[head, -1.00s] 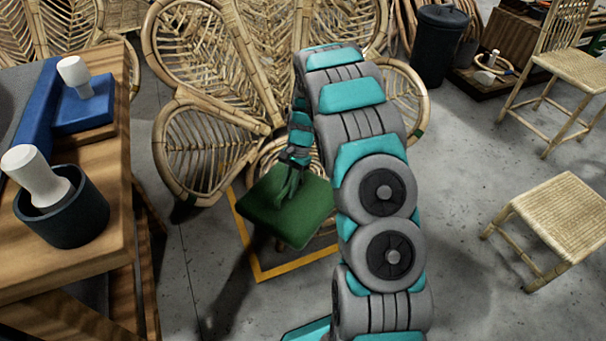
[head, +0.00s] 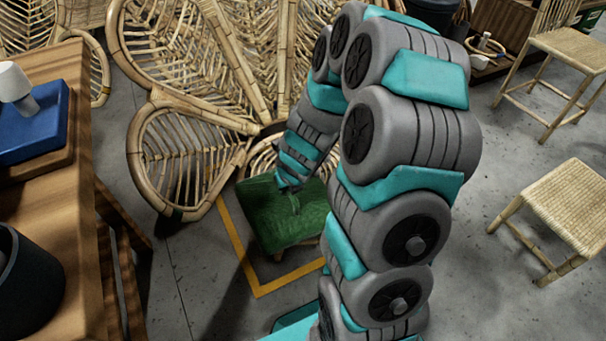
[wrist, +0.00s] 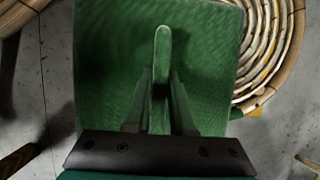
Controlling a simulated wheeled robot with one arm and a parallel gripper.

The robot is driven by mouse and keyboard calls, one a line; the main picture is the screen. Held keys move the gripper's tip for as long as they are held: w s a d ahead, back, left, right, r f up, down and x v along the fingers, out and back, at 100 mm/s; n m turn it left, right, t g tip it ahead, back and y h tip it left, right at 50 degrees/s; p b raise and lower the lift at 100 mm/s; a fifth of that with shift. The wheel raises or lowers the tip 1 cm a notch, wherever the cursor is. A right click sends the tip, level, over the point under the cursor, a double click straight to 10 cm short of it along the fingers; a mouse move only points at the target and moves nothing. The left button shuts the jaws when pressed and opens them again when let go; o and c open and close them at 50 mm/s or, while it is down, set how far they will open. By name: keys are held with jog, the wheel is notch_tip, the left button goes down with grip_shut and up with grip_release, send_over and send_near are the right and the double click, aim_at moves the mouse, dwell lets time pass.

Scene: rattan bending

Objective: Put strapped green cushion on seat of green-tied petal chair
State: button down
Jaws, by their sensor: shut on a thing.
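The green cushion (head: 287,222) hangs from my gripper (head: 293,190) in front of the petal chair. Its strap (wrist: 162,75) stands up between my fingers in the wrist view, and my gripper (wrist: 160,98) is shut on it. The petal chair (head: 215,60) has large rattan petals fanned out behind the cushion. Its round coiled seat (wrist: 270,50) shows at the right of the cushion in the wrist view. In the head view the cushion and my arm hide most of the seat. I cannot tell whether the cushion touches the seat. No green tie shows clearly now.
A yellow floor outline (head: 243,262) runs around the chair's spot. A wooden workbench (head: 70,210) with a blue tray (head: 35,125) and a dark pot (head: 25,285) stands at left. A woven stool (head: 568,205) and a rattan chair (head: 570,50) stand at right.

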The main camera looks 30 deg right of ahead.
jog(key=w+d, duration=0.3)
jog(key=w+d+f, duration=0.1)
jog(key=w+d, duration=0.3)
jog(key=w+d+b, duration=0.1)
jog(key=w+d, duration=0.3)
jog(key=shift+f, duration=0.3)
jog(key=shift+d+f+b, duration=0.15)
jog(key=shift+f+b, duration=0.2)
jog(key=shift+f, duration=1.4)
jog(key=c, duration=0.8)
grip_release()
jog(key=shift+o, duration=0.2)
jog(key=shift+r, duration=0.1)
